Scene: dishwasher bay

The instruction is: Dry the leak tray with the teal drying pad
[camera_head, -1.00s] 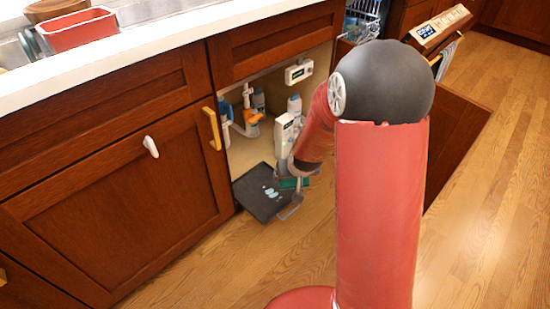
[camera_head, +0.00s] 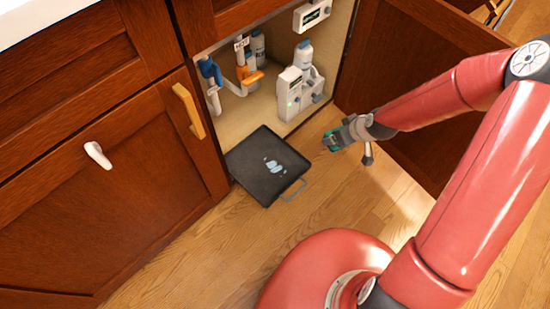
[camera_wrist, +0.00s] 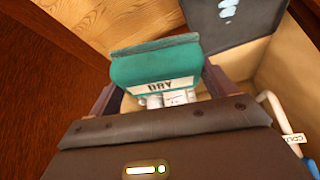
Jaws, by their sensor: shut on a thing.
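The dark leak tray (camera_head: 252,154) lies partly out of the open cabinet, with its handle toward the front. Pale wet patches (camera_head: 273,166) show near its middle. My gripper (camera_head: 335,142) is to the right of the tray, apart from it in the head view. It is shut on the teal drying pad (camera_wrist: 150,67), which carries a "DRY" label in the wrist view. The pad also shows as a small teal patch in the head view (camera_head: 329,141). The tray (camera_wrist: 205,30) and a wet patch show at the top of the wrist view, beyond the pad.
A white dispenser unit (camera_head: 290,92) with a bottle stands in the cabinet. Pipes with blue and orange fittings (camera_head: 247,76) are to its left. The open cabinet door (camera_head: 425,50) stands at the right behind my arm. Wooden floor (camera_head: 215,240) is clear before the tray.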

